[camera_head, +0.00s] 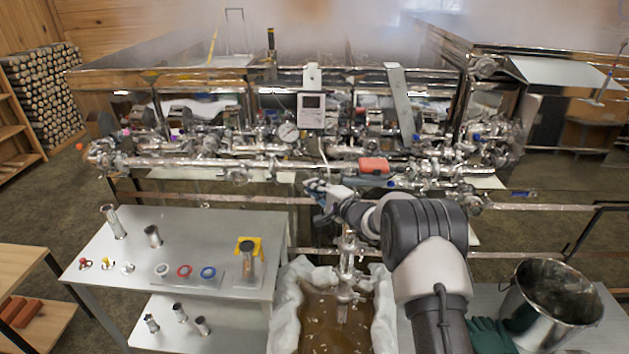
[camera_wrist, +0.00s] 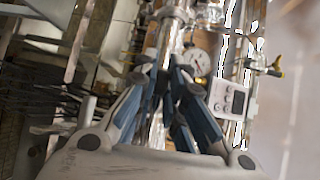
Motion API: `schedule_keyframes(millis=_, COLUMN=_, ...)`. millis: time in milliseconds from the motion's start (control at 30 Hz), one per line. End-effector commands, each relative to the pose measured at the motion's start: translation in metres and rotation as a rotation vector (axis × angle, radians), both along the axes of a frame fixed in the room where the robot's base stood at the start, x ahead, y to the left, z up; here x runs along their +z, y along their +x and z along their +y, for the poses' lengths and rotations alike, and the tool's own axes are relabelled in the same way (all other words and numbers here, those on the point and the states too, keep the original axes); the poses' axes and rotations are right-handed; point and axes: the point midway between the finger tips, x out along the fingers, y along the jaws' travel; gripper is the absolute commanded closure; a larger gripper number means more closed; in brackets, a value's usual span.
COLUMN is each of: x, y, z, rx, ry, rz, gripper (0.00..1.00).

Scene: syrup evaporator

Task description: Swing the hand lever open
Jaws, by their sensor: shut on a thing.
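My gripper (camera_head: 318,190) reaches to the front of the steel pipework, just below the middle of the evaporator. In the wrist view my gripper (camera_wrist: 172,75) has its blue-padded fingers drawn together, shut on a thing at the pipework. The fingers mostly hide what they hold; it appears to be the hand lever, but its shape and angle cannot be told. A shiny steel pipe (camera_wrist: 170,40) runs right behind the fingertips. A round dial gauge (camera_wrist: 198,62) and a white digital box (camera_wrist: 232,100) are close beside them.
The gauge (camera_head: 288,132) and digital box (camera_head: 311,108) sit above the pipes. Below are a white-lined tub of brown liquid (camera_head: 325,325), a side table (camera_head: 130,245) with fittings, and a steel bucket (camera_head: 556,300). Steam hangs above.

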Motion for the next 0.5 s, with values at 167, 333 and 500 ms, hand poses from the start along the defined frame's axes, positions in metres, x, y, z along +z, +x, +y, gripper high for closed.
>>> schedule_keyframes(millis=167, x=0.0009, y=0.0004, z=-0.0003, rx=0.001, ry=0.002, rz=-0.002, gripper=1.0)
schedule_keyframes(millis=333, x=0.0006, y=0.0004, z=-0.0002, rx=0.0, ry=0.002, rz=-0.002, gripper=0.85)
schedule_keyframes(millis=500, x=0.0003, y=0.0004, z=-0.0001, rx=0.0, ry=0.001, rz=-0.002, gripper=0.73)
